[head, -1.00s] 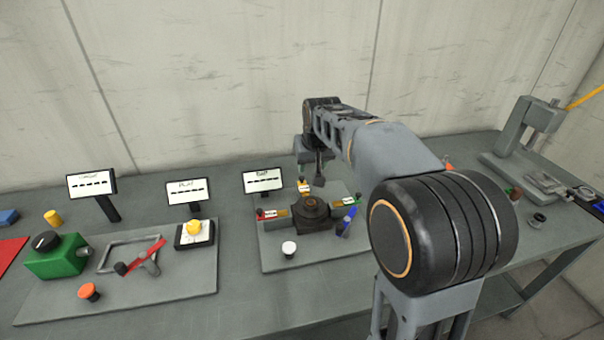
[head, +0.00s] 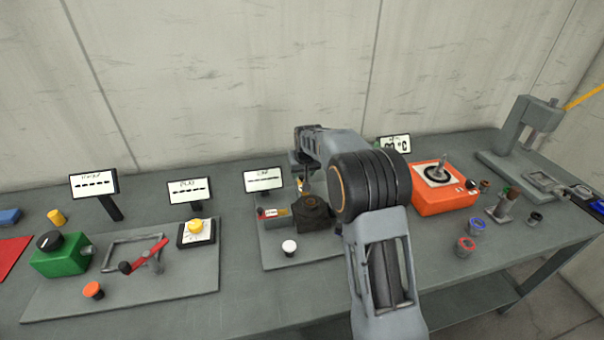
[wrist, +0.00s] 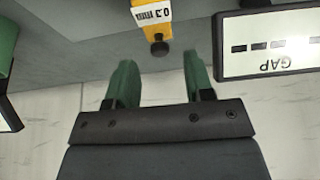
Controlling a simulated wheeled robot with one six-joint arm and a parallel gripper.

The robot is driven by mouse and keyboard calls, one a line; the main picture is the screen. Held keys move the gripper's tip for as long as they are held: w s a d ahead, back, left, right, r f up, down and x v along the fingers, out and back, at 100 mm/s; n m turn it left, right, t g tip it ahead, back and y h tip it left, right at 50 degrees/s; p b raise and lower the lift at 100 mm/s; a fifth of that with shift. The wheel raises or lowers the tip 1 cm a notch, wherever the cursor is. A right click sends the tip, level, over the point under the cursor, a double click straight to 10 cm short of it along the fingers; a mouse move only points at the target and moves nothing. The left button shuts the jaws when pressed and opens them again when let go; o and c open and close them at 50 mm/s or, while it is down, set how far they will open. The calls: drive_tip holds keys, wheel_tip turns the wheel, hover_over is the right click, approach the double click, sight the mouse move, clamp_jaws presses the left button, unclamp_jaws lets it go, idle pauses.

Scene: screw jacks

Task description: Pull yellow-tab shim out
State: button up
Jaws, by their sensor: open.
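The yellow-tab shim (wrist: 148,20) shows at the top of the wrist view, with a white label reading about 0.3 and a dark round knob at its near end. My gripper (wrist: 159,78) is open, its two green fingers spread apart. The knob sits just beyond the fingertips and roughly between them in the picture; I see no contact. In the head view, my gripper (head: 302,184) is behind the dark jack block (head: 313,216), and the yellow tab there is too small and covered to make out clearly.
A GAP display (wrist: 270,45) stands close to the right finger in the wrist view. A red-tab shim (head: 272,212) lies left of the block, and a white button (head: 289,247) in front. An orange box (head: 443,190) stands to the right.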

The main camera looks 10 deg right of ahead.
drive_tip(key=shift+x, duration=1.2)
drive_tip(key=shift+c, duration=0.5)
clamp_jaws()
